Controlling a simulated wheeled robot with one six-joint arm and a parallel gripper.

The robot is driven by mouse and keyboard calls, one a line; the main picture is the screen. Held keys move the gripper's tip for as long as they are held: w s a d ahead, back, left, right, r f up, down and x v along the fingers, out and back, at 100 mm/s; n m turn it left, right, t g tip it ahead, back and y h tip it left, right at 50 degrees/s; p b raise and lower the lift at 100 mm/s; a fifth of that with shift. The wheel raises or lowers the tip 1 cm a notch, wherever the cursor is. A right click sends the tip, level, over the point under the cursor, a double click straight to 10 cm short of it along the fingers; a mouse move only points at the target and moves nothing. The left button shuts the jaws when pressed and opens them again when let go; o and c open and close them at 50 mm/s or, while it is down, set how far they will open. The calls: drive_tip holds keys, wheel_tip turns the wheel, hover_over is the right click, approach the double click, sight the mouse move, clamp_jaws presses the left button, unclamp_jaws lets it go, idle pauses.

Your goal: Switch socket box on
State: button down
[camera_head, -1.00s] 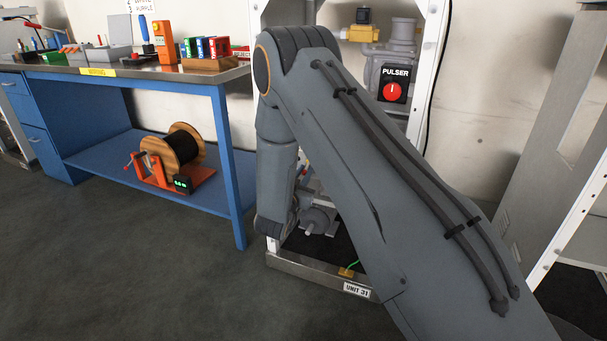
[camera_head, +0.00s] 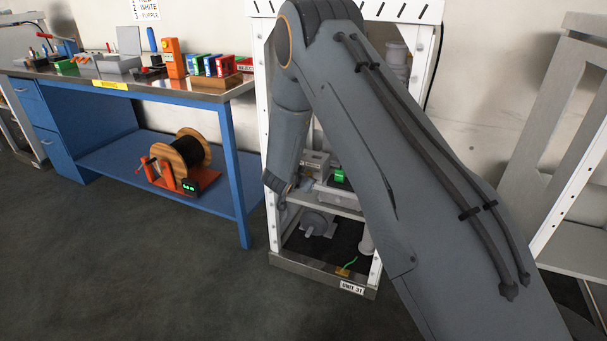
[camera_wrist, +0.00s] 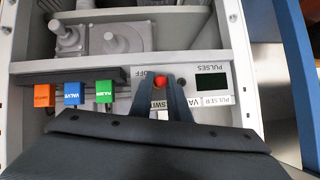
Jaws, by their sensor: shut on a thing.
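The socket box (camera_wrist: 205,84) is a grey box in the wrist view, seen upside down, with a dark display labelled PULSES. A small red switch knob (camera_wrist: 160,82) sits beside the display, near the lettering OFF and SWITCH. My gripper (camera_wrist: 161,85) has its two dark fingers closed around the knob. Orange (camera_wrist: 44,95), blue (camera_wrist: 74,94) and green (camera_wrist: 105,92) plugs stand in a row left of the knob. The box shows partly in the head view with the green plug (camera_head: 340,175); my arm hides the knob and the fingertips there.
The box is inside a white frame (camera_head: 271,170) marked UNIT 31. A blue workbench (camera_head: 232,165) stands left of it, with a cable reel (camera_head: 185,160) on its lower shelf. Grey pump parts (camera_wrist: 115,38) lie behind the box. The floor in front is clear.

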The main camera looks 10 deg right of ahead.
drive_tip(key=shift+w+r+g+y+p, duration=0.2)
drive_tip(key=shift+r+g+y+p, duration=0.65)
drive_tip(key=shift+p, duration=1.6)
drive_tip(key=shift+w+g+p, duration=0.1)
drive_tip(key=shift+g+p, duration=0.35)
drive_tip(key=shift+p, duration=0.5)
drive_tip(key=shift+w+p, duration=0.1)
drive_tip(key=shift+p, duration=0.3)
drive_tip(key=c, duration=1.9)
unclamp_jaws()
drive_tip(key=shift+d, duration=0.1)
drive_tip(key=shift+v, duration=3.85)
